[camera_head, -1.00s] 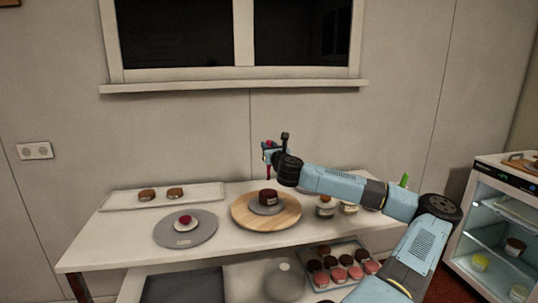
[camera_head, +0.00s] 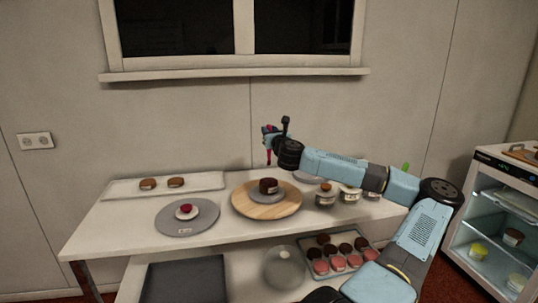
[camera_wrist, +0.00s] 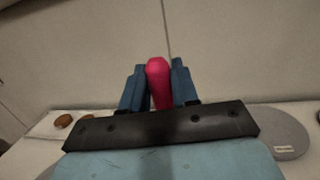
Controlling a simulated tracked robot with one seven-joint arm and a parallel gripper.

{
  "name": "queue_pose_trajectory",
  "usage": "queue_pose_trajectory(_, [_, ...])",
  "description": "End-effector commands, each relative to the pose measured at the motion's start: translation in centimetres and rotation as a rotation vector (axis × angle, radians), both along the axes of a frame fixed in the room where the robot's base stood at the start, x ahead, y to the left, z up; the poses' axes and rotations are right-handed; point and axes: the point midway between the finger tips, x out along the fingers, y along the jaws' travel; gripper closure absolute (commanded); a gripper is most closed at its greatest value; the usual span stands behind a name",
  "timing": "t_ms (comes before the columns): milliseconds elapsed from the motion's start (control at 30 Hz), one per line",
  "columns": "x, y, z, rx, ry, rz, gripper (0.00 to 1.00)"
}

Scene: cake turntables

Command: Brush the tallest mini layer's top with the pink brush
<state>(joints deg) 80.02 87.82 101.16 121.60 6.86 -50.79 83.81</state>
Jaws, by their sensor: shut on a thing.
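My gripper (camera_head: 268,140) is shut on the pink brush (camera_head: 269,157), which hangs down above the wooden turntable. In the wrist view the pink handle (camera_wrist: 158,84) sits between the two blue fingers. A dark chocolate mini layer (camera_head: 268,185) stands on a small grey disc on the wooden turntable (camera_head: 248,208), below the brush with a clear gap. Two flat brown layers (camera_head: 147,184) lie on the white tray (camera_head: 205,182). The brush tip's exact end is hard to make out.
Several small jars (camera_head: 325,197) stand right of the wooden turntable, partly under my arm. The lower shelf holds a tray of dark and pink cakes (camera_head: 337,264), a grey dome (camera_head: 284,270) and a dark mat (camera_head: 184,281). A glass-front fridge (camera_head: 497,225) stands at right.

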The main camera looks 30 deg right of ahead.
Motion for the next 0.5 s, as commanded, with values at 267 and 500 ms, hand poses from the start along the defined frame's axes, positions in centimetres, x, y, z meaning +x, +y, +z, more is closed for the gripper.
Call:
queue_pose_trajectory(267, [0.3, 0.7, -1.2, -0.015, 0.016, 0.001, 1.00])
queue_pose_trajectory(500, [0.7, 2.1, -3.5, -0.046, 0.047, 0.001, 1.00])
